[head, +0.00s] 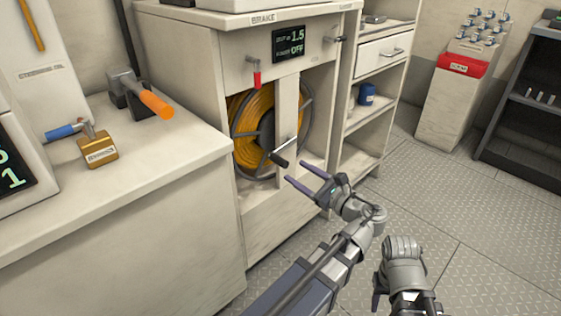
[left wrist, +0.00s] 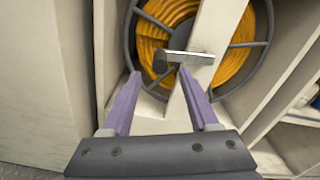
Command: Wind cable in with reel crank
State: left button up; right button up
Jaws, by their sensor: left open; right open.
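The cable reel (head: 240,127) sits inside the cabinet opening, with yellow-orange cable (head: 262,100) wound on it between grey spokes. Its crank has a metal arm (head: 287,146) and a black handle (head: 279,159) that points out toward me. My left gripper (head: 296,171) is open and empty, its purple fingers pointing at the handle. In the left wrist view the handle (left wrist: 160,66) appears between the fingertips (left wrist: 158,75), just beyond them; no touch is visible. My right gripper (head: 390,285) is low at the bottom right, away from the reel, its fingers mostly hidden.
A red-gripped lever (head: 257,79) hangs under the BRAKE label beside a display (head: 288,43) reading 1.5 and OFF. A white post (head: 286,108) stands before the reel. The left counter (head: 130,185) holds a padlock (head: 98,148) and an orange-handled tool (head: 156,104). Floor at right is clear.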

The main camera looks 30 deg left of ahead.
aim_at(272, 156)
pick_arm(q)
jog(key=shift+x, duration=3.9)
grip_shut()
